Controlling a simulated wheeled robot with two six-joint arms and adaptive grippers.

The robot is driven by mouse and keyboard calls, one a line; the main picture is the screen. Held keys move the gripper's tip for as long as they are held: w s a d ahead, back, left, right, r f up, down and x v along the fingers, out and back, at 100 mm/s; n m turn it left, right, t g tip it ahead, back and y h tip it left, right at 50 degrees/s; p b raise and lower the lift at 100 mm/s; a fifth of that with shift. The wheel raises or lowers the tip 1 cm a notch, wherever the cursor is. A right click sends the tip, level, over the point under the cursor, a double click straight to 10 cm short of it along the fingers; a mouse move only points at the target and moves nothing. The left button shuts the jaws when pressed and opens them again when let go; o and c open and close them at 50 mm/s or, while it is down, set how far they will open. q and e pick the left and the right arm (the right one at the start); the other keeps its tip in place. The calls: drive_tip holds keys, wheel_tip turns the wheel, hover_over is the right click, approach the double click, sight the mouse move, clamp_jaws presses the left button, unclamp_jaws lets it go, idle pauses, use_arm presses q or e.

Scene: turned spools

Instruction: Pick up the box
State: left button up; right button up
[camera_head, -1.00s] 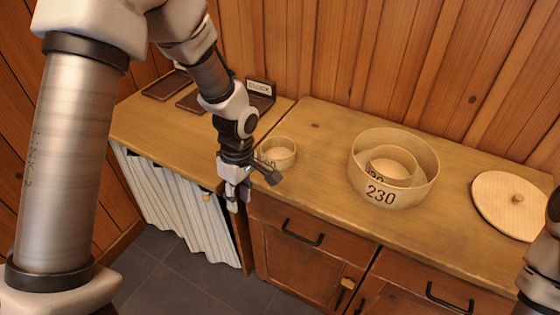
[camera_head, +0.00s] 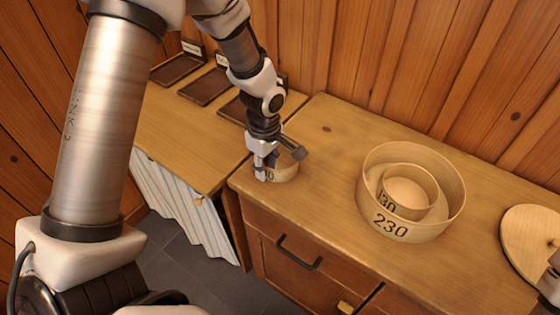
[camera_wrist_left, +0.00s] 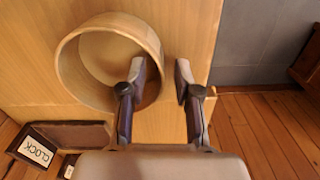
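A small round, open wooden box (camera_head: 285,170) stands at the left end of the counter, its number mostly covered by my left gripper (camera_head: 265,175). In the left wrist view the box (camera_wrist_left: 72,72) shows its open top. My left gripper (camera_wrist_left: 160,72) is open there, with one finger over the box's opening and the other outside, the near wall between them. I cannot tell whether either finger touches the wall. A larger round box marked 230 (camera_head: 448,208) stands to the right, with a smaller round box (camera_head: 420,203) inside it.
A round wooden lid (camera_head: 530,235) with a knob lies at the counter's right. Dark trays (camera_head: 176,68) with small label cards sit on the lower table at left. The counter between the small box and the 230 box is clear.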

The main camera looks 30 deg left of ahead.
use_arm(q)
drive_tip(key=shift+w+f, duration=0.1)
drive_tip(key=shift+f, duration=0.5)
drive_tip(key=shift+r, duration=0.1)
clamp_jaws()
